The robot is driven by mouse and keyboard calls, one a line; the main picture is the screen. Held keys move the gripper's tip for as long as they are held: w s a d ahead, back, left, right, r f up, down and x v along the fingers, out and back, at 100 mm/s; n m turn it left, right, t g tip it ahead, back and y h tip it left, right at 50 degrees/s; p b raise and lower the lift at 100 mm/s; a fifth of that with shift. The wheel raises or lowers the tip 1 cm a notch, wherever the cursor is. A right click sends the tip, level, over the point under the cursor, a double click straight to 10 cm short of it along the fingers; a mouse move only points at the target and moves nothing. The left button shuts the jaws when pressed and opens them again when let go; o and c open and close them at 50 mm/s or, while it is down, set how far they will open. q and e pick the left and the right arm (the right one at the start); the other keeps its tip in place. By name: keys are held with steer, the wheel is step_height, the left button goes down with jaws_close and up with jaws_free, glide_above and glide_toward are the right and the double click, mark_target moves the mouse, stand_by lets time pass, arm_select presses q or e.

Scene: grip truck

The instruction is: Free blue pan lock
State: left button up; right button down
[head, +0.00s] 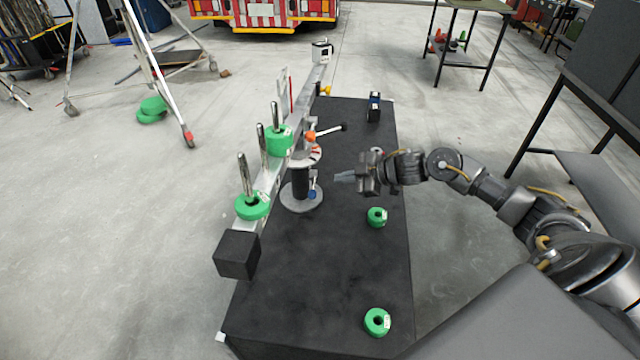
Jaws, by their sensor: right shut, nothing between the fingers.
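A small blue part (312,191), which looks like the pan lock, sits low on the pedestal (300,178) beneath the long silver beam (268,180). The pedestal has a round grey base and a dark column. My right gripper (338,178) comes in from the right and is shut and empty. Its tips point left, a short way right of the blue part and apart from it in the picture. My left gripper is not in view.
Green ring weights sit on posts on the beam (252,206), (279,142). Two more green rings (377,217), (377,322) lie on the black platform (320,270). A black block (237,254) is at the beam's near end.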

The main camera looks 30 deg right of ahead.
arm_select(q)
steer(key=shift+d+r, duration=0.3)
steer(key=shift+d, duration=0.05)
arm_select(e)
steer(key=w+a+f, duration=0.3)
steer(key=w+f, duration=0.4)
steer(key=shift+a, duration=0.2)
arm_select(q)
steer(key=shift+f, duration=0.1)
arm_select(e)
steer(key=shift+f, duration=0.15)
